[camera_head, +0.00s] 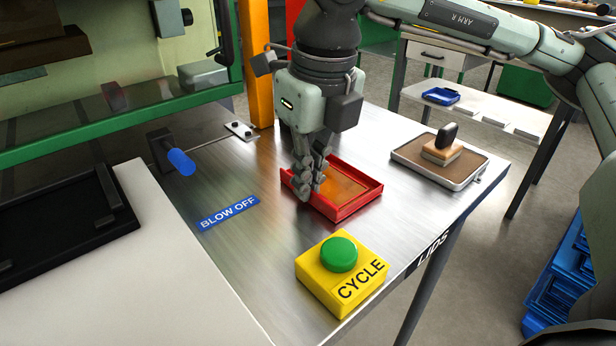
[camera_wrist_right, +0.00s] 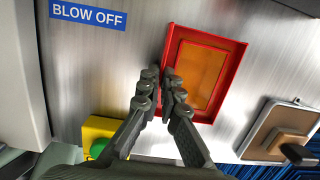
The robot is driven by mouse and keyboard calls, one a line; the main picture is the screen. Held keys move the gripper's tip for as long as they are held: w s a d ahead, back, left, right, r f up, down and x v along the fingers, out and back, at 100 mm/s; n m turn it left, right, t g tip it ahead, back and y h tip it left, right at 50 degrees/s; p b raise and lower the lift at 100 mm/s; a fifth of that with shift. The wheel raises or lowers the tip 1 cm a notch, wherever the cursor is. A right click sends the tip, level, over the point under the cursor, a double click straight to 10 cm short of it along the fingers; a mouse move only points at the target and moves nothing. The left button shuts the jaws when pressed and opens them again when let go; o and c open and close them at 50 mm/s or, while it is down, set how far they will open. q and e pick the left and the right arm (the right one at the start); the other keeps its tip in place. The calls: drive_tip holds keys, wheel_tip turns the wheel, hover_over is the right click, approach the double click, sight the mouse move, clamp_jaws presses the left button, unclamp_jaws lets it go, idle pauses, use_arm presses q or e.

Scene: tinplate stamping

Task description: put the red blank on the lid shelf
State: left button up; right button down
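The red blank (camera_head: 349,209) is a shallow tray shape with raised red walls and an orange-brown floor. It looks flat on the steel top (camera_head: 262,240), whose front edge reads LIDS (camera_head: 433,248). It also shows in the right wrist view (camera_wrist_right: 230,85). My right gripper (camera_head: 311,186) points down at the blank's left wall. In the right wrist view its fingertips (camera_wrist_right: 160,75) are close together and look shut on that wall, hiding part of it. My left gripper is not in view.
A yellow CYCLE box (camera_head: 318,286) with a green button stands in front of the blank. A tray (camera_head: 408,152) with a wood-and-black stamp (camera_head: 441,150) lies to its right. A blue-handled lever (camera_head: 181,162) and a BLOW OFF label (camera_head: 228,213) are to its left.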

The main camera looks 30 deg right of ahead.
drive_tip(key=c, duration=2.2)
unclamp_jaws()
drive_tip(key=o, duration=0.5)
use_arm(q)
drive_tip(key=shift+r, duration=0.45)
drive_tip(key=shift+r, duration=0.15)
use_arm(e)
drive_tip(key=shift+r, duration=0.95)
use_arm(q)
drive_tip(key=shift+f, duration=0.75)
use_arm(e)
drive_tip(key=r, duration=0.3)
drive_tip(key=s+r, duration=0.1)
drive_tip(key=r, duration=0.6)
drive_tip(key=shift+s+d+r, duration=0.1)
drive_tip(key=shift+s, duration=0.3)
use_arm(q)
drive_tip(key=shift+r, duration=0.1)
